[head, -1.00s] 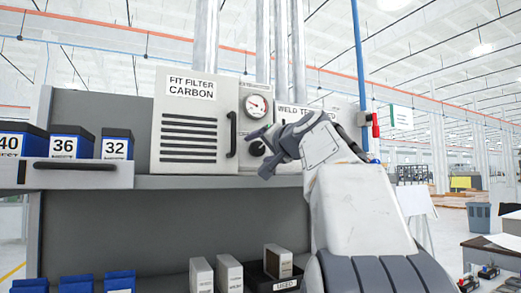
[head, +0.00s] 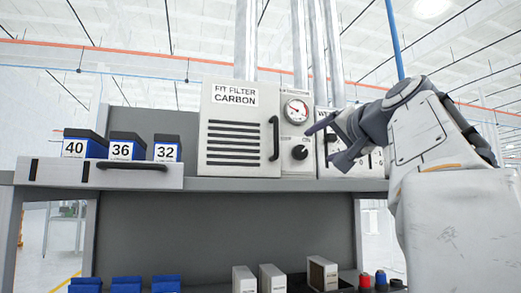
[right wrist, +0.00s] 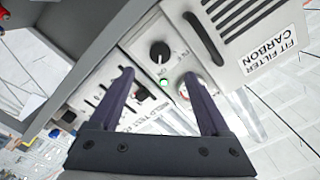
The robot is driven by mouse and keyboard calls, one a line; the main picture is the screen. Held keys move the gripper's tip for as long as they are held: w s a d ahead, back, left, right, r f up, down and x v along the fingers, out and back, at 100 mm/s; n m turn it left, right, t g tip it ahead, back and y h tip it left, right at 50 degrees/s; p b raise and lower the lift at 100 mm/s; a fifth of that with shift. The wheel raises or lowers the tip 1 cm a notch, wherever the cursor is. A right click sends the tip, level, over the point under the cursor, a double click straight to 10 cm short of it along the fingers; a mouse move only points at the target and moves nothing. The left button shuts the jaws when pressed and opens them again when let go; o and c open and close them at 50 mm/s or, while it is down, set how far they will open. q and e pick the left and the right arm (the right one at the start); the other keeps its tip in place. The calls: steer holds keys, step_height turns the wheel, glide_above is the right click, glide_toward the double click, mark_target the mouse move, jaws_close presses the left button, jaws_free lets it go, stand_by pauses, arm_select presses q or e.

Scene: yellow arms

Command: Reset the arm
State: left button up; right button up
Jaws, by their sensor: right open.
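My right gripper (head: 330,143) is open and empty, just right of the black knob (head: 299,152) in the head view, in front of the panel. The right arm (head: 440,160) comes in from the lower right. In the right wrist view the two dark fingers of the right gripper (right wrist: 158,85) are spread apart with nothing between them. The black knob (right wrist: 159,52) shows beyond them, apart from both fingers. My left gripper is in neither view.
A filter cabinet (head: 235,165) with a black handle (head: 274,138) and a gauge (head: 297,110) stand on the grey shelf (head: 270,184). Blue numbered boxes (head: 120,148) sit in a drawer at left. Small boxes (head: 272,279) stand below.

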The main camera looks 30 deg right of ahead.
stand_by(0.3)
steer(key=w+a+f+n+g+y, duration=0.25)
steer(key=w+a+f, duration=0.25)
steer(key=f, duration=0.3)
steer(key=w+a+f+n+g+y, duration=0.1)
steer(key=w+a+f+y, duration=0.25)
steer(key=a+f, duration=0.4)
steer(key=a+f+n+g+y, duration=0.1)
steer(key=a+f+n+g, duration=0.1)
steer(key=a+f, duration=0.45)
steer(key=a+f+n+g+y, duration=0.1)
steer(key=a+f+g, duration=0.25)
steer(key=f, duration=0.55)
steer(key=s+a+f+n+g, duration=0.3)
steer(key=s+a+f, duration=0.35)
steer(key=f, duration=0.25)
steer(key=s+a+f+n+g, duration=0.35)
steer(key=s+a+f, duration=0.3)
steer(key=f, duration=0.25)
steer(key=s+f+n+g+h, duration=0.2)
steer(key=s+f+n, duration=0.4)
steer(key=s+f, duration=0.4)
steer(key=s+h, duration=0.1)
steer(key=s, duration=0.2)
steer(key=shift+f, duration=0.15)
